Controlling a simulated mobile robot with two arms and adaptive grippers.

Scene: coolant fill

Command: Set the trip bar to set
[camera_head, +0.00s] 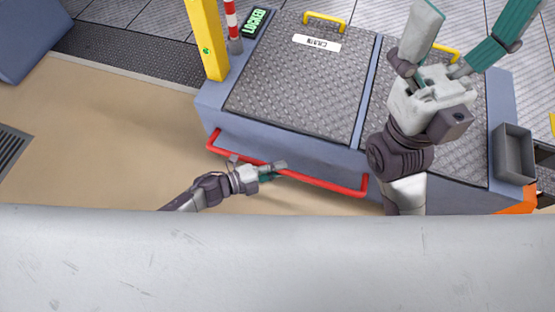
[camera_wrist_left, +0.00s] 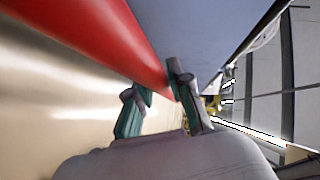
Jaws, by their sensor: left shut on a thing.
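The red trip bar (camera_head: 318,182) runs along the front face of the blue-grey platform, bent back to the platform at both ends. My left gripper (camera_head: 274,170) is shut on the bar, left of its middle. In the left wrist view the bar (camera_wrist_left: 95,40) comes in from the upper left and ends between the teal fingers (camera_wrist_left: 158,100). A display reading LOCKED (camera_head: 255,22) stands at the platform's back left. My right gripper (camera_head: 470,18) is open and empty, held above the platform's right part.
The platform has dark tread-plate covers (camera_head: 295,80) with yellow handles (camera_head: 324,20) and a white label. A yellow post (camera_head: 206,40) and a red-white striped post (camera_head: 232,22) stand at its left. A grey bin (camera_head: 513,155) is at its right. The tan floor at left is clear.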

